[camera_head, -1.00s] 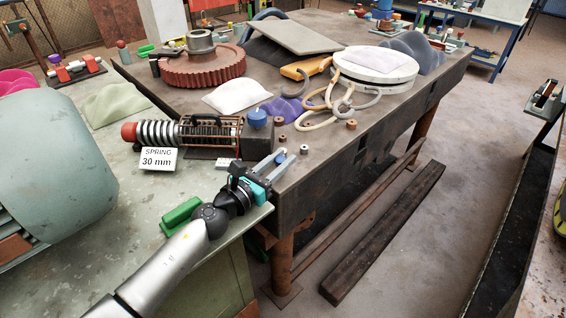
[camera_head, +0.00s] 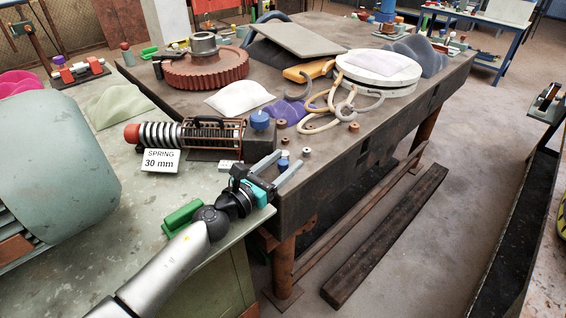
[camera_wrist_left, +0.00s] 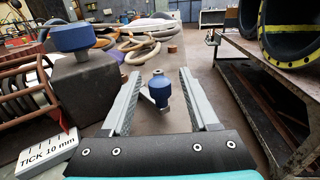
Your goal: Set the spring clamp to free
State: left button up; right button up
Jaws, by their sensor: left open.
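The spring clamp (camera_head: 208,134) lies on the bench edge, with a red end cap, a pale coil spring and a rusty cage joined to a dark block. A large blue knob (camera_head: 260,119) tops the block; it also shows in the left wrist view (camera_wrist_left: 75,38). My left gripper (camera_head: 284,162) is open to the right of and nearer than the block. A small blue knob (camera_wrist_left: 158,88) stands between its spread fingers in the left wrist view, apart from both; whether it belongs to the clamp I cannot tell. My right gripper is not in view.
A "SPRING 30 mm" card (camera_head: 161,160) stands before the spring. A "TICK 10 mm" card (camera_wrist_left: 47,152) is left of my left gripper. Rubber rings (camera_head: 322,108), a red gear (camera_head: 203,70) and a white pad (camera_head: 239,97) lie behind. A green block (camera_head: 182,216) lies near my arm.

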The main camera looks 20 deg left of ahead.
pick_arm(q)
jog(key=v, duration=0.6)
jog(key=shift+f+b, duration=0.1)
jog(key=shift+b, duration=0.25)
jog(key=shift+s+a, duration=0.15)
jog(key=shift+s, duration=0.4)
jog(key=shift+s+a, duration=0.1)
jog(key=shift+s, duration=0.05)
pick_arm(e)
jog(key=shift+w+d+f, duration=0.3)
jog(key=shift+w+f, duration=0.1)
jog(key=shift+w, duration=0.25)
